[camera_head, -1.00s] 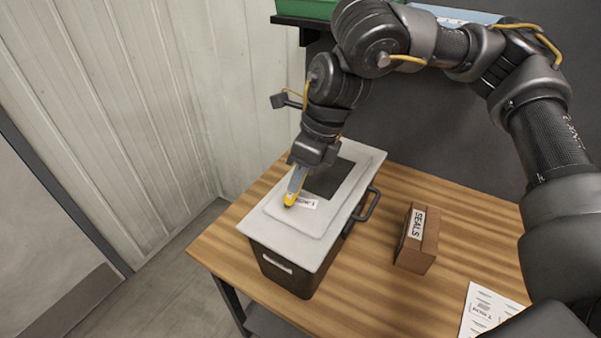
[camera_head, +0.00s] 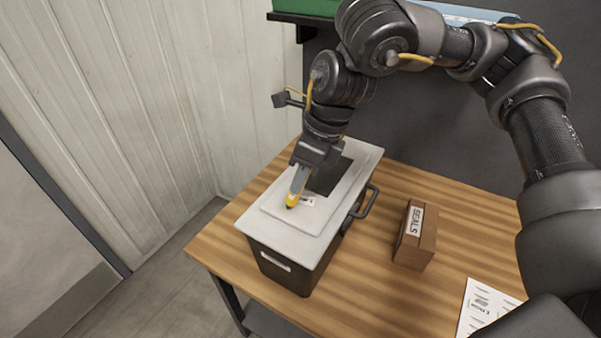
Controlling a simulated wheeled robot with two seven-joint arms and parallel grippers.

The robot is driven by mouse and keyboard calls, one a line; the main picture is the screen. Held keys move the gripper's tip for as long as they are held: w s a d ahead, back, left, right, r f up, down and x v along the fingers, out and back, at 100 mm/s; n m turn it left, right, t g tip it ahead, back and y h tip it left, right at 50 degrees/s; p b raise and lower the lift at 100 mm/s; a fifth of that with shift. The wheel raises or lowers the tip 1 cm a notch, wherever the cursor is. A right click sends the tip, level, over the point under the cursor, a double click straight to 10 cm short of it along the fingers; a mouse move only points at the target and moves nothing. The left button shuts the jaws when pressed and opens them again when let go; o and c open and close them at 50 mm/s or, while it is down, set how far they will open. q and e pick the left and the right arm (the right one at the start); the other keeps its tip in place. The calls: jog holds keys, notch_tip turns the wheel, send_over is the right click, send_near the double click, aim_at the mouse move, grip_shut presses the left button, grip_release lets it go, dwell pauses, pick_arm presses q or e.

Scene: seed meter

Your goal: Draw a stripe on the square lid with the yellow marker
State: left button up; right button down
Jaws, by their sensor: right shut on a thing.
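The square lid (camera_head: 262,238) is light grey with a raised panel and sits on a dark box (camera_head: 284,272) on the wooden table. My right gripper (camera_head: 297,188) comes down over the lid, shut on the yellow marker (camera_head: 292,201). The marker points downward with its lower end at or just above the raised panel; I cannot tell whether it touches. A small white label lies on the panel right beside it. A dark square area of the lid is partly hidden behind the gripper. I see no clear yellow stripe. My left gripper is not in view.
A brown box marked SEALS (camera_head: 416,238) stands right of the dark box. A printed white sheet (camera_head: 484,306) lies at the table's front right. A black handle (camera_head: 364,203) sticks out from the dark box's right side. A shelf with a green bin (camera_head: 303,7) is at the back.

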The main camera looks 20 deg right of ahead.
jog(key=shift+s+d, duration=0.4)
jog(key=shift+s, duration=0.15)
dwell(0.8)
jog(key=shift+s+d, duration=0.7)
jog(key=shift+s, duration=0.1)
dwell(1.3)
jog(key=shift+r, duration=0.1)
notch_tip(320, 180, up, 6)
jog(key=p, duration=0.5)
dwell(0.6)
